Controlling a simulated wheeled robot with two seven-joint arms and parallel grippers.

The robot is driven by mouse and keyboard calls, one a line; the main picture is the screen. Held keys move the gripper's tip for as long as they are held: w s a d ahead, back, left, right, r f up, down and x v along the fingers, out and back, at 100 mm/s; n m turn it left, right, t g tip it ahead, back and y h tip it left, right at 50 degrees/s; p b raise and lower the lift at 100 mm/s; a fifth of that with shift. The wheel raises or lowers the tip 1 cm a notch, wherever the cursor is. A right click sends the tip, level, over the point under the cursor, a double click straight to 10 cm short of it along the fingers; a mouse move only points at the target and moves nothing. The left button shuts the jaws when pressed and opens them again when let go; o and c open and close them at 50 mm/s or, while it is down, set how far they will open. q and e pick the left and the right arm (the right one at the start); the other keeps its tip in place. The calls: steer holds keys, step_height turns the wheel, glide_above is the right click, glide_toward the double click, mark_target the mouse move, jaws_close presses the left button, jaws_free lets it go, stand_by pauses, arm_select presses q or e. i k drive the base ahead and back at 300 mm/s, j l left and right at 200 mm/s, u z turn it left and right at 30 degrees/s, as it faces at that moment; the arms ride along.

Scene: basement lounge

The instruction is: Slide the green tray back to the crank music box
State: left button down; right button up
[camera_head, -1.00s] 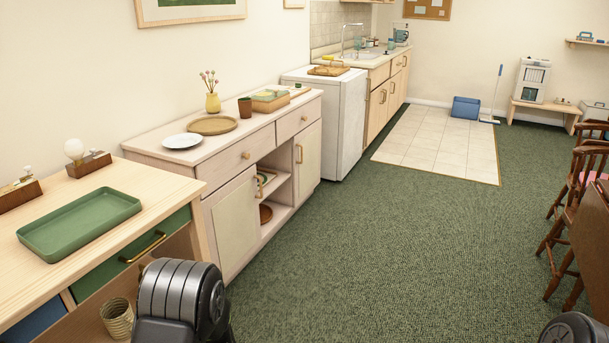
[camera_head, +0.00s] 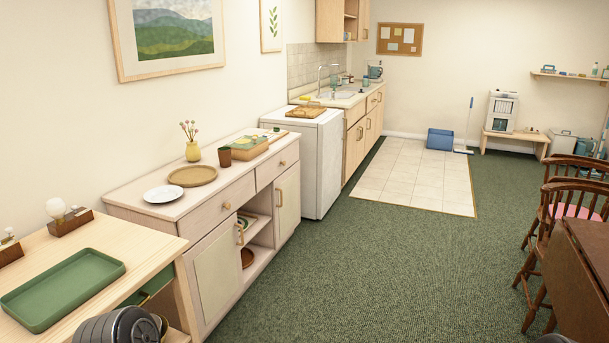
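The green tray (camera_head: 62,290) lies flat and empty on the light wooden table (camera_head: 143,248) at the lower left. Behind it against the wall stand two small wooden-based devices with pale round tops, one at centre (camera_head: 69,217) and one cut by the left edge (camera_head: 9,248). I cannot tell whether either is the crank music box. Part of my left arm shows at the bottom, in front of the table. Neither gripper is in view.
A pale sideboard (camera_head: 220,250) adjoins the table, with a white plate (camera_head: 163,194), round wooden tray (camera_head: 192,176) and yellow vase (camera_head: 192,151). Green carpet (camera_head: 345,265) is open in the middle. Wooden chairs (camera_head: 560,215) and a dark table (camera_head: 585,262) stand at right.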

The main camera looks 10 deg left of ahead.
mark_target(40, 302)
steer(key=u, duration=1.65)
